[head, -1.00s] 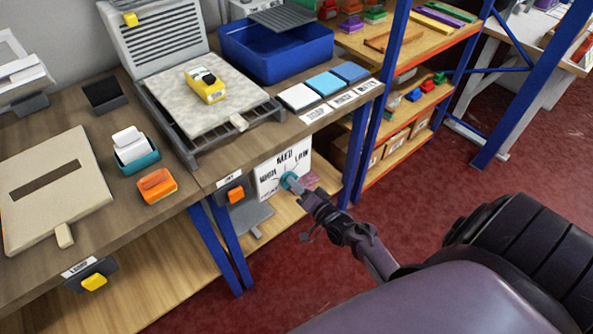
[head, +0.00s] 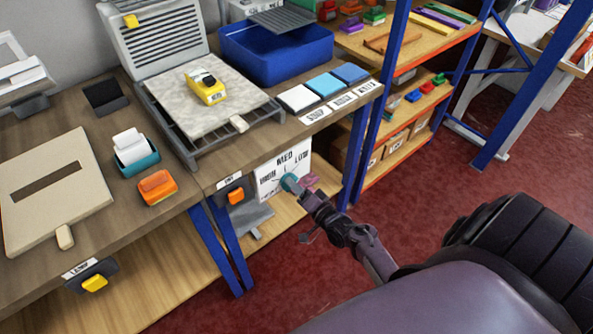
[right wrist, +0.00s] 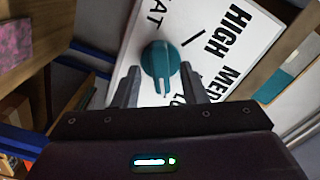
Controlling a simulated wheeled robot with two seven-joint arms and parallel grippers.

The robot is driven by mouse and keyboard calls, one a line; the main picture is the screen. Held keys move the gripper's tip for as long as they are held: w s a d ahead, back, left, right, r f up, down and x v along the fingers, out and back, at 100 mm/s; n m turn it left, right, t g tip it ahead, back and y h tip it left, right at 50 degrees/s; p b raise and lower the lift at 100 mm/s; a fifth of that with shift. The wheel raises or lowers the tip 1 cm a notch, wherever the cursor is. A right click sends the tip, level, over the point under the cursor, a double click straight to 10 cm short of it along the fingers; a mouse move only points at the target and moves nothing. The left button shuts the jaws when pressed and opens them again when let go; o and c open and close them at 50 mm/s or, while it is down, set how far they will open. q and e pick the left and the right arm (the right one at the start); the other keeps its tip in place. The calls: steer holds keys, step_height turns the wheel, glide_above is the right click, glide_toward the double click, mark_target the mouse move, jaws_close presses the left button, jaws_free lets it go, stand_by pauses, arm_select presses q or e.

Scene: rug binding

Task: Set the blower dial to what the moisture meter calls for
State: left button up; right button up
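The blower dial (head: 289,182) is a teal knob on a white panel (head: 269,187) below the bench's front edge. The panel reads HIGH, MED and LOW. In the right wrist view the dial (right wrist: 160,62) has its ridge pointing down the picture, on the side of the partly hidden LOW. My right gripper (right wrist: 160,80) is open, one finger on each side of the dial; I cannot tell whether they touch it. The yellow moisture meter (head: 206,87) lies on a pale slab (head: 175,105) on the bench. Its reading is too small to make out. My left gripper is not in view.
White, light blue and blue pads (head: 324,84) with label cards lie right of the slab. A blue bin (head: 275,62) stands behind. An orange switch (head: 236,196) is mounted left of the panel. Blue rack posts (head: 362,150) stand right of it. Red floor in front is open.

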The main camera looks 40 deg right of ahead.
steer(key=shift+s, duration=0.1)
steer(key=s, duration=0.7)
steer(key=shift+s+d, duration=0.3)
stand_by(0.3)
